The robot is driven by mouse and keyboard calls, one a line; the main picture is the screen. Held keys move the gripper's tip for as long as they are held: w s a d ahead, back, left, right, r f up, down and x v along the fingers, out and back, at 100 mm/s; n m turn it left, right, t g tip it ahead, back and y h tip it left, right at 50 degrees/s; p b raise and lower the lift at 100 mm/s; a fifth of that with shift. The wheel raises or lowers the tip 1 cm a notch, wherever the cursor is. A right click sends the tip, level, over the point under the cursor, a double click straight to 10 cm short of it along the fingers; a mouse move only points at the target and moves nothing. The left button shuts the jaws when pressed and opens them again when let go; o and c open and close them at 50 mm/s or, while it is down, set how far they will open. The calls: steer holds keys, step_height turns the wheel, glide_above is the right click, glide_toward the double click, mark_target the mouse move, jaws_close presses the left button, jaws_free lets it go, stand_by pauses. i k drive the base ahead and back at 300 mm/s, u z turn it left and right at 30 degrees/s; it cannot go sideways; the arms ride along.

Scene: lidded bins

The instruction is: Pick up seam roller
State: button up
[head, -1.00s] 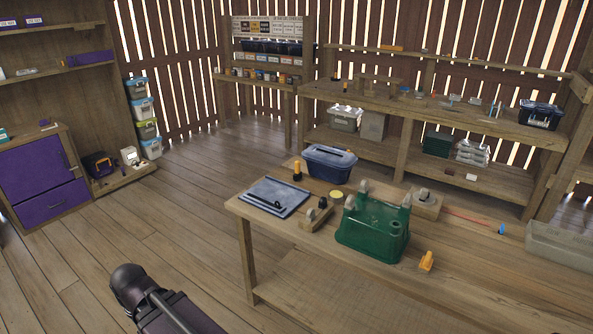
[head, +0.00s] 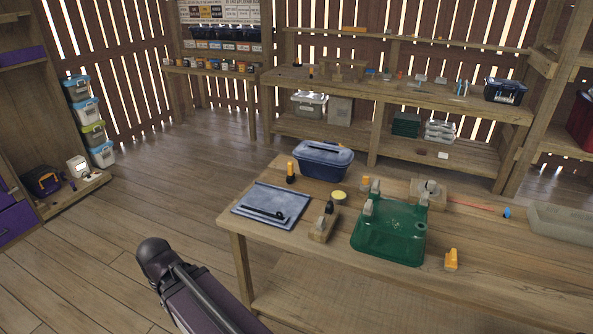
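No object can be told for certain as the seam roller at this size. A slim black tool (head: 263,214) with a rounded end lies on the flat blue lid (head: 285,196) at the near table's left end; it may be the roller. A small dark tool with a wooden block (head: 323,229) sits right of the lid. An upright orange-and-black item (head: 290,172) stands behind the lid, and an orange piece (head: 451,260) sits near the front edge. My arm shows at the lower left, apart from the table. My gripper is not in view.
A cluttered workbench (head: 400,100) stands behind. The floor left of the table is open.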

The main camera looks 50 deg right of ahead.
mark_target(291, 176)
steer(key=z, duration=0.45)
steer(key=i, duration=0.55)
steer(key=z, duration=0.85)
steer(key=i, duration=0.65)
steer(key=z, duration=0.35)
